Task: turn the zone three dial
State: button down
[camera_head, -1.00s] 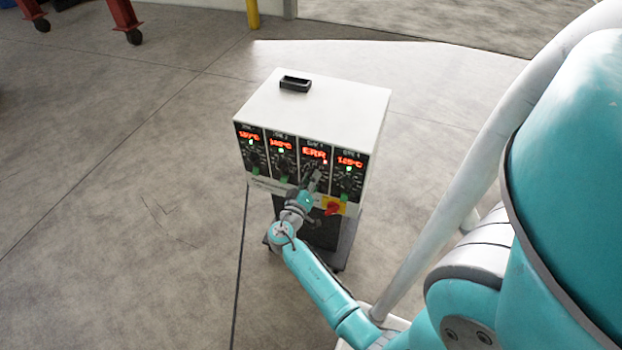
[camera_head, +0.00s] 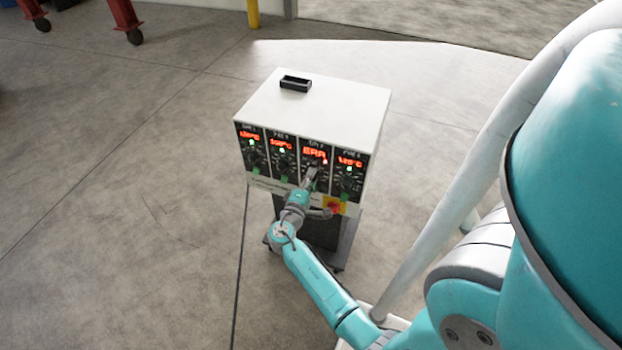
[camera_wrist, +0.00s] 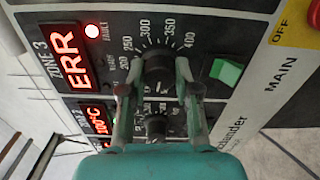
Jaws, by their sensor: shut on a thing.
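The zone three dial (camera_wrist: 158,72) is a black round knob on the dark panel, with a printed scale around it. My gripper (camera_wrist: 153,82) has one finger on each side of this dial and is shut on it. In the head view my gripper (camera_head: 310,178) is at the third panel section and hides the dial there. The zone three display (camera_wrist: 72,58) reads ERR in red, with a lit red fault lamp (camera_wrist: 92,31) beside it. The dial's pointer is hard to make out.
The zone two dial (camera_wrist: 156,127) shows between my fingers, below. A green switch (camera_wrist: 226,71) is beside the zone three dial. A red main switch on a yellow plate (camera_head: 335,206) is low on the white cabinet (camera_head: 335,100). Open floor surrounds it.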

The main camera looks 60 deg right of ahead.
jog(key=n, duration=1)
jog(key=shift+f, duration=0.15)
jog(key=shift+n, duration=0.5)
jog(key=c, duration=0.8)
grip_release()
jog(key=shift+c, duration=0.2)
jog(key=s+a, duration=0.1)
jog(key=a, duration=1.1)
